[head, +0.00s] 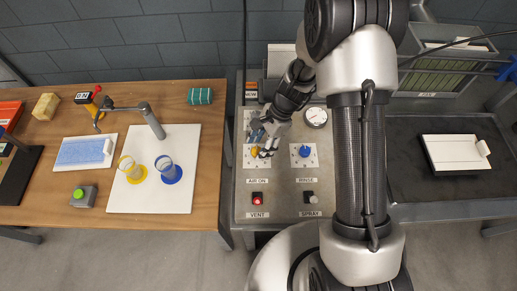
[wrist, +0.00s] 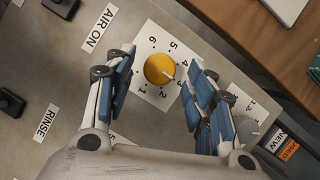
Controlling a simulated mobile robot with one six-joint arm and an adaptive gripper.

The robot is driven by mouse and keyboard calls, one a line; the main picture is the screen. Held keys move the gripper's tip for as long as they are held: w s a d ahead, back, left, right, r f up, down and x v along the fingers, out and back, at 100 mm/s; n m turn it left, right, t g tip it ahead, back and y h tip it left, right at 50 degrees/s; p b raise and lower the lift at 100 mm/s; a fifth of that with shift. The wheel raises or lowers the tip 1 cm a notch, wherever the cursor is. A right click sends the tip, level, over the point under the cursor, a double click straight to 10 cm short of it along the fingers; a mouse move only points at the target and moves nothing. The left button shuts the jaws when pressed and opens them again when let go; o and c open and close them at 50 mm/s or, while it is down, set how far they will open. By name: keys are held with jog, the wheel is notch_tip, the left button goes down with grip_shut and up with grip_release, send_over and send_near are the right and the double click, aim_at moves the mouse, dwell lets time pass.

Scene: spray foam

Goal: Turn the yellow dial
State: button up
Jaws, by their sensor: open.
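The yellow dial (wrist: 158,68) sits on a white plate with numbers 1 to 6 in the wrist view. Its pale pointer mark points roughly toward the 3. My gripper (wrist: 161,75) is open, with one blue-padded finger on each side of the dial. Gaps show between the fingers and the dial; I cannot tell their height above the plate. In the head view the yellow dial (head: 254,152) is partly hidden by my gripper (head: 262,143), which is over the upper left of the grey panel.
The grey panel (head: 284,210) also carries a blue dial (head: 304,151), a gauge (head: 316,117), a red switch (head: 257,197) and a black switch (head: 310,198). A wooden table (head: 40,210) with foam and dispensers stands left. A dark bench (head: 450,195) stands right.

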jog(key=shift+x, duration=0.85)
jog(key=shift+c, duration=0.2)
jog(key=c, duration=1)
jog(key=shift+n, duration=0.3)
jog(key=n, duration=0.2)
jog(key=n+g+p, duration=0.1)
jog(key=n, duration=0.1)
jog(key=shift+w+g+h, duration=0.1)
jog(key=shift+g+h, duration=0.2)
jog(key=shift+h, duration=0.1)
jog(key=shift+a+n+g+h, duration=0.1)
jog(key=shift+n+g+h, duration=0.2)
jog(key=shift+n, duration=0.75)
jog(key=shift+a+n+g+h, duration=0.1)
jog(key=shift+n+h, duration=0.3)
jog(key=shift+n, duration=0.65)
